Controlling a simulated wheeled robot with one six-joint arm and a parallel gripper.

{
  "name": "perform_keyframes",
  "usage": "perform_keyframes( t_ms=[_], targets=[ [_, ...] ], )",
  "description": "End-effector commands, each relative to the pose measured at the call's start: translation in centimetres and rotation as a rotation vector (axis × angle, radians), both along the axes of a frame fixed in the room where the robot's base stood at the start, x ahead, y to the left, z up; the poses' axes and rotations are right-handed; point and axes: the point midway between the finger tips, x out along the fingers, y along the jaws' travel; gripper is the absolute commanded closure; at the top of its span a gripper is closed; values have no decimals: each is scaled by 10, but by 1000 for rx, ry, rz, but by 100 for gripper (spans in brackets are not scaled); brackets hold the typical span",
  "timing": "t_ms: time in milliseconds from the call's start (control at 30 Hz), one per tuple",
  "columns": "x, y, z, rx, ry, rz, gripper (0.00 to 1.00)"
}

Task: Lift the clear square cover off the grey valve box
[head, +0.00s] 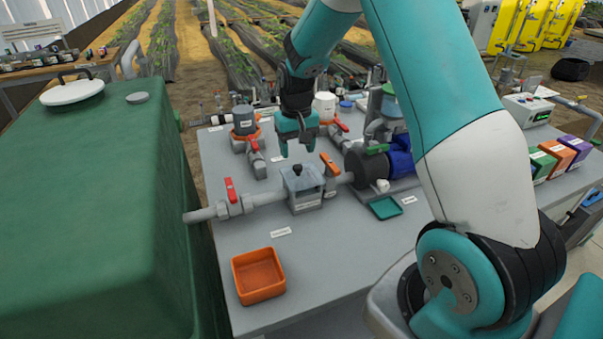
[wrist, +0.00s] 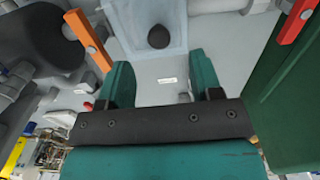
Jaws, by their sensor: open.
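The grey valve box (head: 305,199) sits in the pipe line on the bench, with the clear square cover (head: 302,180) on top. The cover has a dark round knob (head: 297,169) at its middle. My gripper (head: 297,150) is open and empty, pointing down above the cover and a little behind the knob in the head view. In the wrist view the fingers (wrist: 160,85) are spread apart, and the knob (wrist: 158,37) shows beyond them on the pale clear cover (wrist: 145,18). I see no contact between fingers and knob.
A red-handled valve (head: 231,190) is left of the box and an orange lever (head: 330,163) is close on its right. A large green tank (head: 100,200) borders the bench. Free bench top lies in front of the box.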

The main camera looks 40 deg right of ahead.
Motion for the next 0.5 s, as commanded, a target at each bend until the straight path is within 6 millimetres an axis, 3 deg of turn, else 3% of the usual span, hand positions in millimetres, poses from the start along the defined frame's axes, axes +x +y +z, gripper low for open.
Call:
perform_keyframes(
  t_ms=[267,500],
  targets=[
    [-1,0,-22,1,3,0,41],
    [-1,-1,-58,1,2,0,41]
  ],
)
